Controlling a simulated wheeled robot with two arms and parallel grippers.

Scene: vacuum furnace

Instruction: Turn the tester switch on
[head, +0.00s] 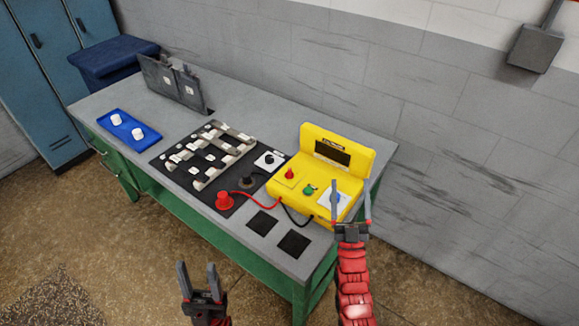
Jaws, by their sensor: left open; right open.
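The yellow tester (308,150) stands on the right end of the grey workbench, with a dark display on its raised back. Its sloped front carries a red knob (290,173), a green button (308,190) and a blue control (336,197) on a white plate. I cannot tell which control is the switch or what its setting is. My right gripper (351,184) is open and empty, over the tester's right front corner in the picture, its left finger just beside the blue control; contact cannot be told. My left gripper (197,266) is open and empty, low in front of the bench.
The workbench (115,97) holds a black mat with grey-white parts, a red plug (224,200) and a black plug (246,182) with cables, a blue tray (112,127) and dark upright panels (160,85). Two black squares lie at the front right. The wall is behind.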

